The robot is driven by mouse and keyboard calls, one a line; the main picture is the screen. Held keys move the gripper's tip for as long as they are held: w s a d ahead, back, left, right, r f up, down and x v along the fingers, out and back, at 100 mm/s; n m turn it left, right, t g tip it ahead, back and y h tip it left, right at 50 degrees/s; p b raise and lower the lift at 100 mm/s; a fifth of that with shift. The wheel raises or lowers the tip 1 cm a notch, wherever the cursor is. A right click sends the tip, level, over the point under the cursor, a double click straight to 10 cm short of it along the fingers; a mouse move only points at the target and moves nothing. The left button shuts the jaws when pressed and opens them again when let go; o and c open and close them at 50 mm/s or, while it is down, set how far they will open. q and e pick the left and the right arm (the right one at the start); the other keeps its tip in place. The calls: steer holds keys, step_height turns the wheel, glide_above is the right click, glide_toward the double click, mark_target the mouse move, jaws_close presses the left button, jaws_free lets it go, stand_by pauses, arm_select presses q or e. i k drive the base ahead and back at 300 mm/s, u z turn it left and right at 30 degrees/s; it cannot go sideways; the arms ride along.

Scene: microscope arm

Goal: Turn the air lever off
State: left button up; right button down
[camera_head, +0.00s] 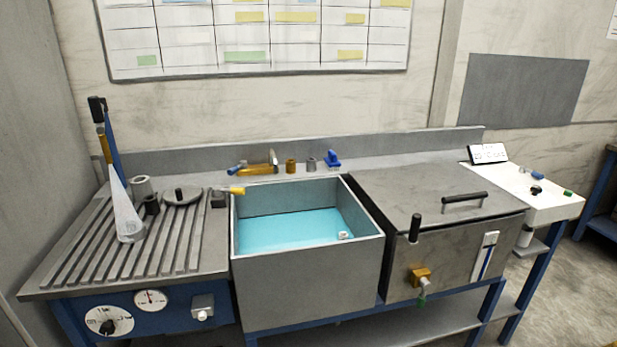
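No label that I can read marks the air lever. A small lever with a yellow tip (236,190) sticks out to the right from a dark block (218,199) at the left rim of the water tank (305,290). A black upright handle (415,226) stands at the front left of the lidded metal box (440,205). A brass valve with a green tip (421,277) is on that box's front. Neither of my grippers shows in this view.
A ribbed drainboard (85,253) at left holds a clear cone-shaped vessel (125,218) and a round lid (182,196). A dial (108,321) and gauge (151,300) are below. Brass fittings (258,169) and a blue piece (332,159) line the back ledge. A white side tray (520,190) stands right.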

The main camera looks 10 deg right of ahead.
mark_target(217, 190)
steer(key=z, duration=0.15)
steer(key=i, duration=1.25)
steer(key=u, duration=0.55)
